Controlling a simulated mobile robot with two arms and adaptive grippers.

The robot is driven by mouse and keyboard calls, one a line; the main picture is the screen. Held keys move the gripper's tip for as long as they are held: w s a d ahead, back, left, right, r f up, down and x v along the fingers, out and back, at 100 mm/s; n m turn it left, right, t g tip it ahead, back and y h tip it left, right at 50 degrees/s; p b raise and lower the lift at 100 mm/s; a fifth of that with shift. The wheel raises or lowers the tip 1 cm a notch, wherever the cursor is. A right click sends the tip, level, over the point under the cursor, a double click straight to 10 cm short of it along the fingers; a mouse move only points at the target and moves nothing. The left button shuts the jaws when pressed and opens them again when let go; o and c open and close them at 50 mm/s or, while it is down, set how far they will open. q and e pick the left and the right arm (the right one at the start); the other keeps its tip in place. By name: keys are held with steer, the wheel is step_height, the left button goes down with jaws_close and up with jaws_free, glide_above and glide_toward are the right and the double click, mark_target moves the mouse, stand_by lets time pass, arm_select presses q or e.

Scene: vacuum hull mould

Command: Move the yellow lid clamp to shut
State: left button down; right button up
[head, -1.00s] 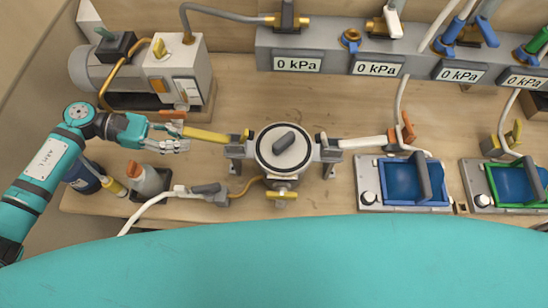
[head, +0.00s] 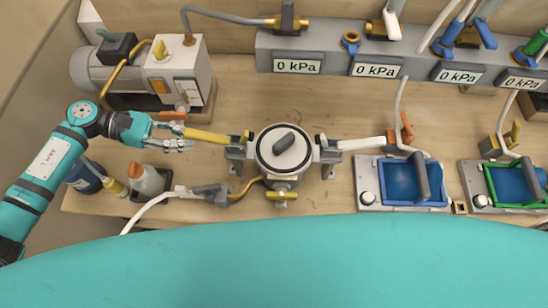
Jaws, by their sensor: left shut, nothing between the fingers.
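The round pot with a grey lid (head: 283,150) stands in the middle of the bench, its dark lid handle on top. The yellow lid clamp (head: 207,136) sticks out to the left of the pot, its lever lying outward from the bracket at the pot's side. A white lid clamp (head: 361,144) sticks out to the right in the same way. My left gripper (head: 184,138) is shut and empty at the outer end of the yellow lever. I cannot tell whether it touches the lever. My right gripper is not in view.
A grey pump (head: 180,68) stands behind my left gripper. A yellow valve (head: 282,195) and hose are at the pot's front. Blue (head: 402,181) and green (head: 515,183) framed trays stand at right. A gauge manifold (head: 335,62) runs along the back.

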mark_target(208, 136)
arm_select(q)
steer(key=shift+s+d+r+p, duration=0.1)
steer(key=shift+d+r+p, duration=0.45)
steer(key=shift+d+r, duration=0.4)
steer(key=shift+s+d+r+p, duration=0.15)
steer(key=shift+d+r+p, duration=0.35)
steer(key=shift+d+r, duration=0.3)
steer(key=shift+s+d+r+p, duration=0.1)
steer(key=shift+d+r+p, duration=0.35)
steer(key=shift+d+r, duration=0.35)
steer(key=shift+r, duration=0.1)
steer(key=shift+d+r, duration=0.25)
steer(key=shift+d, duration=0.1)
steer(key=shift+s+d+r+p, duration=0.1)
steer(key=shift+d+r+p, duration=0.2)
steer(key=shift+d, duration=0.1)
steer(key=shift+f, duration=0.1)
stand_by(0.3)
steer(key=shift+a+f+b, duration=0.25)
steer(key=shift+f+b, duration=0.3)
steer(key=shift+b, duration=0.6)
steer(key=b+v, duration=0.3)
steer(key=v, duration=0.4)
